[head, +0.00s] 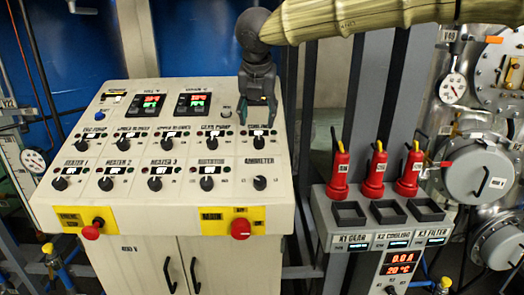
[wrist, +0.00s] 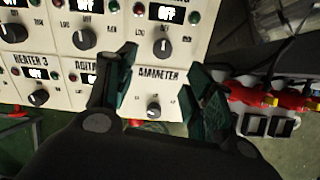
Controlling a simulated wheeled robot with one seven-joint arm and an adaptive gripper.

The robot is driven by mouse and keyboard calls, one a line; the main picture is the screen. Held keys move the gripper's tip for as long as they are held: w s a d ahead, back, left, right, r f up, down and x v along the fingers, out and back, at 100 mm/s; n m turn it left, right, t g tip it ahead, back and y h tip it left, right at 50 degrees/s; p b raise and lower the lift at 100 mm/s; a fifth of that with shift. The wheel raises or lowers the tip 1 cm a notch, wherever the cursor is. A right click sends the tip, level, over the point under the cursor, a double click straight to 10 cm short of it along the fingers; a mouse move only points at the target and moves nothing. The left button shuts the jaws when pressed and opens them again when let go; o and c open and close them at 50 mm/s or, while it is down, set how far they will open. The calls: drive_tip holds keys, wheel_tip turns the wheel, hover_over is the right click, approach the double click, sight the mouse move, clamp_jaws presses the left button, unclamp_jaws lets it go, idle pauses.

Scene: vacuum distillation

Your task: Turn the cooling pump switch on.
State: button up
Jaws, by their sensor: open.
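The cooling switch is a black rotary knob (head: 256,148) at the right end of the upper knob row on the sloped panel. A small display with coloured lamps beside it sits above it. In the wrist view this knob (wrist: 162,47) is at the top centre, under a display reading OFF (wrist: 166,13). My gripper (head: 258,112) hangs over the panel's upper right, above the knob and apart from it. In the wrist view my gripper (wrist: 165,85) is open and empty, its fingers either side of the ammeter area.
The ammeter knob (head: 260,183) is just below. Other knobs, such as the heater 3 knob (head: 155,183), fill the panel. A red stop button (head: 240,228) is on the front edge. Red-handled connectors (head: 374,172) stand above a grey box at right.

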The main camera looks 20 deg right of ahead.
sight(259, 139)
drive_tip(key=shift+y, duration=0.3)
drive_tip(key=x, duration=0.3)
drive_tip(key=p+x, duration=0.1)
drive_tip(key=x, duration=0.2)
drive_tip(key=d+p+x, duration=0.1)
drive_tip(key=x, duration=0.3)
drive_tip(key=shift+w+r, duration=0.1)
drive_tip(key=shift+m, duration=0.3)
drive_tip(key=c, duration=1)
